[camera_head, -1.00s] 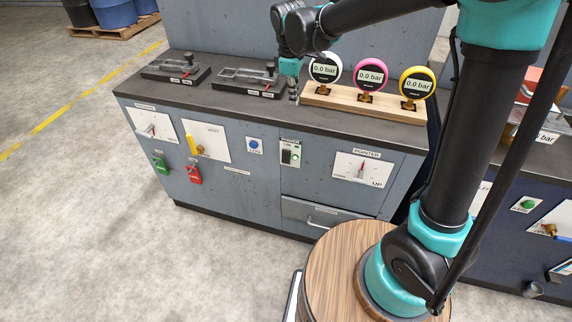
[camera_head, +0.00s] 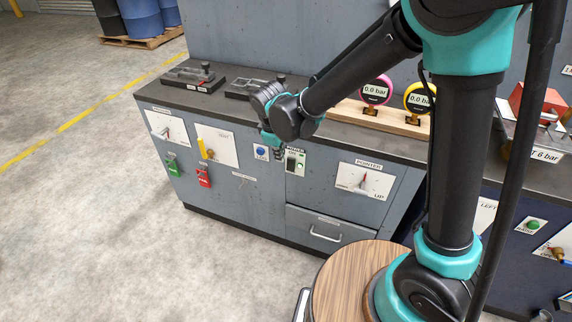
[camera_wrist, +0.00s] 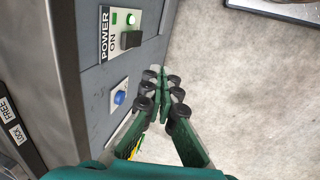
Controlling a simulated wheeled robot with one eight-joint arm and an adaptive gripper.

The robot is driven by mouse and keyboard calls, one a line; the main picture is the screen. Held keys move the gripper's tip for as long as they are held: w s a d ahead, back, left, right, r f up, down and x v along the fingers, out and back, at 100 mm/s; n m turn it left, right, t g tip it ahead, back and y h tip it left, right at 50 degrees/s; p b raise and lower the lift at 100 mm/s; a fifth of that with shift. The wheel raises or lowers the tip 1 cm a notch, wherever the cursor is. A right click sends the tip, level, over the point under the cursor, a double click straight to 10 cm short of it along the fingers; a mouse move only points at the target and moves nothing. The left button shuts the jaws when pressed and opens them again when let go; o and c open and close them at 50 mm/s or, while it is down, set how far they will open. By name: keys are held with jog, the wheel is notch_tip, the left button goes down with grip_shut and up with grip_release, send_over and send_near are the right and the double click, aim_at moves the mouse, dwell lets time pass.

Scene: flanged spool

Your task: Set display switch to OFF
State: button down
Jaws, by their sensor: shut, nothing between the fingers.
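The switch panel (camera_head: 296,162) is on the front of the grey cabinet, partly behind my gripper in the head view. My gripper (camera_wrist: 160,74) is shut and empty, in front of the cabinet face, apart from the switch. In the head view my gripper (camera_head: 280,152) is between the blue button and the switch panel. The white display is hidden behind my arm; the pink display (camera_head: 376,90) and yellow display (camera_head: 419,98) read 0.0 bar.
A blue button (camera_head: 261,152) sits left of the switch panel, and it also shows in the wrist view (camera_wrist: 119,97). A yellow lever (camera_head: 206,149) and a pointer panel (camera_head: 364,180) are on the same face. The floor in front is clear.

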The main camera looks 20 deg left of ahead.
aim_at(288, 167)
jog(key=shift+w+d+f, duration=0.1)
jog(key=shift+w+f, duration=0.95)
jog(key=shift+f, duration=0.75)
jog(key=shift+w+d+f, duration=0.1)
jog(key=shift+w+f, duration=0.95)
jog(key=shift+f, duration=0.8)
jog(key=shift+w+d+f, duration=0.1)
jog(key=shift+w+f, duration=0.95)
jog(key=shift+f, duration=0.75)
jog(key=shift+w+f, duration=0.15)
jog(key=shift+w, duration=0.05)
jog(key=shift+f, duration=0.4)
jog(key=shift+w, duration=0.15)
